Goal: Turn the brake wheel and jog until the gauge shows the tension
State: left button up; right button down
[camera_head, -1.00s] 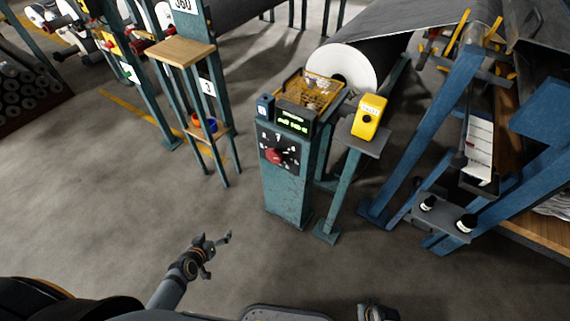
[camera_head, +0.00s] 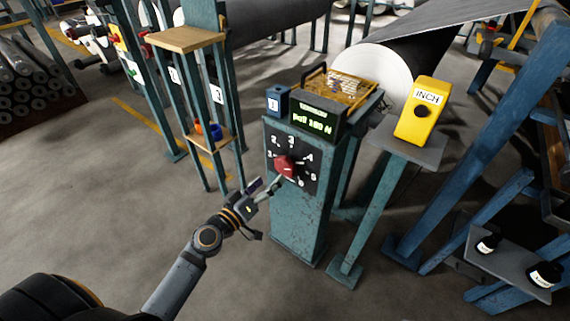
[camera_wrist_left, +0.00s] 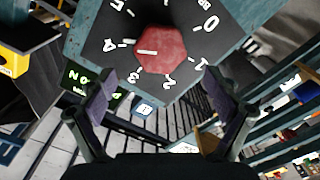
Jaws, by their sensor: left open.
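The red brake wheel (camera_head: 286,167) sits on a black numbered dial on the front of a teal pedestal. It also shows in the left wrist view (camera_wrist_left: 160,50), many-sided with a pale pointer mark. My left gripper (camera_head: 266,187) is open, just in front and lower left of the wheel. In the wrist view its fingers (camera_wrist_left: 165,115) are spread and empty, apart from the wheel. The gauge (camera_head: 315,117) on top of the pedestal shows green text, too small to read surely. The yellow jog box (camera_head: 423,111), marked INCH with a black button, stands on its own post to the right.
A small blue box (camera_head: 277,101) is beside the gauge, and a yellow wire basket (camera_head: 343,88) is behind it. A wooden-topped stand (camera_head: 186,39) is to the left. A large grey roll (camera_head: 372,83) lies behind. A shelf with bottles (camera_head: 515,262) is at lower right.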

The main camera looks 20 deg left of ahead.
aim_at(282, 168)
pick_arm(q)
jog(key=p+x, duration=0.1)
jog(key=x, duration=0.6)
jog(key=shift+w, duration=0.3)
pick_arm(e)
jog(key=shift+s+d+r+g, duration=0.15)
jog(key=shift+d+r+g, duration=0.1)
jog(key=shift+r, duration=0.25)
jog(key=shift+s+d+r+g, duration=0.15)
jog(key=shift+r+g, duration=0.1)
jog(key=shift+r, duration=0.25)
pick_arm(q)
jog(key=shift+c, duration=0.4)
jog(key=c, duration=1.1)
jog(key=shift+n, duration=1.2)
jog(key=n, duration=0.2)
jog(key=shift+f+n, duration=0.1)
jog(key=shift+n, duration=0.3)
pick_arm(e)
jog(key=shift+w+f, duration=0.15)
pick_arm(q)
jog(key=o, duration=1.2)
